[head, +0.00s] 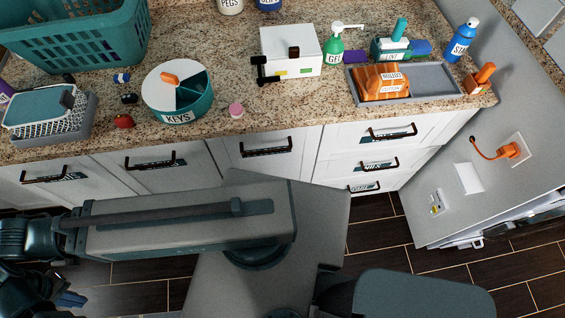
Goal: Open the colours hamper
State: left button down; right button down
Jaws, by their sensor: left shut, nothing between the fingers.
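No front in the head view carries a label that I can read as colours, so I cannot tell which one is the colours hamper. White fronts with dark bar handles run under the counter: a far-left front (25,194), a second front (125,182) and a third front (225,150). All look closed. Small labels behind the handles are too small or covered to read. My left gripper (70,299) is at the lower left, shut and empty, over the floor and apart from the fronts. My left arm crosses in front of their lower parts. My right gripper is out of view.
A stack of drawers (340,150) stands to the right. The granite counter (215,60) holds a teal basket (75,45), a round KEYS tray (178,112), a white box (291,52), and a grey tray (430,82). A grey unit with an orange plug (510,150) stands right. Dark floor shows below.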

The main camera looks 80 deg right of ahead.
aim_at(291, 153)
jog(key=k+l+z, duration=0.15)
jog(key=z, duration=2.2)
